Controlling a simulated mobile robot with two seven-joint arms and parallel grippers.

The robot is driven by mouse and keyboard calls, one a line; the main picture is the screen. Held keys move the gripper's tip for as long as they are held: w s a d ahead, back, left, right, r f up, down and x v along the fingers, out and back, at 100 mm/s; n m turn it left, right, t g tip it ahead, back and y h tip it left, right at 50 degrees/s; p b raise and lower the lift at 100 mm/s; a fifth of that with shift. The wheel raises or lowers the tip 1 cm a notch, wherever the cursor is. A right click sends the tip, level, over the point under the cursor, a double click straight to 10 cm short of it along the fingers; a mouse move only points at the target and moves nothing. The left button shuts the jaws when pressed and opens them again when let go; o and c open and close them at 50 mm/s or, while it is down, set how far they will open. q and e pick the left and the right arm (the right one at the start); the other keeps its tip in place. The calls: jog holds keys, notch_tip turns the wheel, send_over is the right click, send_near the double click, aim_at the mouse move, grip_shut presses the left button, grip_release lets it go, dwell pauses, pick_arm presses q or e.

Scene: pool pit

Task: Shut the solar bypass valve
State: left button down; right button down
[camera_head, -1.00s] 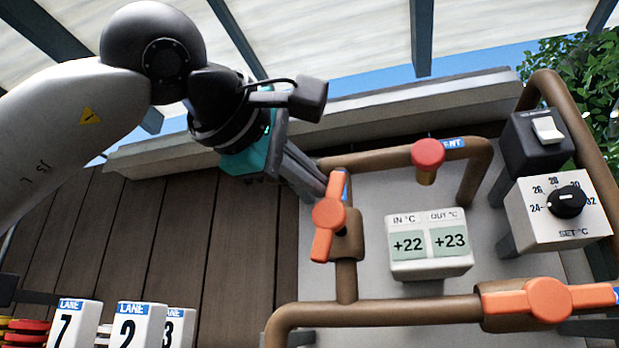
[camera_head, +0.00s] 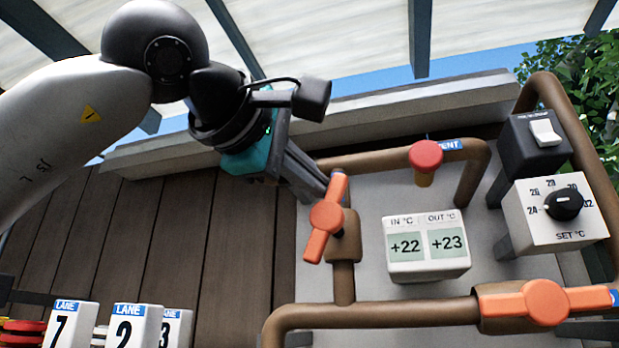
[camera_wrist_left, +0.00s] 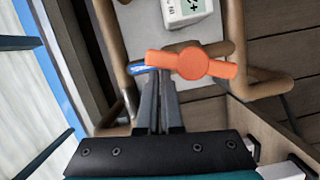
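An orange lever-handled valve (camera_head: 326,218) sits on the vertical brown pipe. Its handle runs near upright, with the top leaning right, and a blue label mostly hidden behind its upper end. A second orange valve (camera_head: 545,301) is on the lower horizontal pipe, its handle lying along the pipe. The labels are not readable, so I cannot tell by text which is the solar bypass. My left gripper (camera_head: 322,190) has its fingers together, tips against or right beside the upper end of the first handle. The left wrist view shows the shut fingers (camera_wrist_left: 158,88) at the handle's (camera_wrist_left: 192,64) left end. My right gripper is not in view.
A red knob (camera_head: 426,155) stands on the upper pipe. A temperature display (camera_head: 427,262) sits right of the first valve. A dial box (camera_head: 556,220) and a switch box (camera_head: 535,150) are at right. Lane number blocks (camera_head: 133,325) stand at lower left.

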aim_at(346, 181)
pick_arm(q)
jog(key=shift+s+d, duration=0.25)
jog(key=shift+d, duration=0.35)
jog(key=shift+s+d, duration=0.1)
jog(key=shift+d, duration=0.1)
jog(key=shift+s+d+f, duration=0.1)
jog(key=shift+s+d, duration=0.1)
jog(key=shift+d, duration=0.4)
jog(key=shift+s+d+f+m+p, duration=0.1)
jog(key=shift+d+m+p, duration=0.25)
jog(key=shift+m, duration=0.35)
jog(key=shift+d+f+p, duration=0.15)
jog(key=shift+f+p, duration=0.1)
jog(key=shift+p, duration=0.1)
jog(key=shift+s+d+f+m+y, duration=0.1)
jog(key=shift+d+f+m+y, duration=0.15)
jog(key=shift+m, duration=0.45)
jog(key=shift+g, duration=0.3)
jog(key=shift+a+r, duration=0.1)
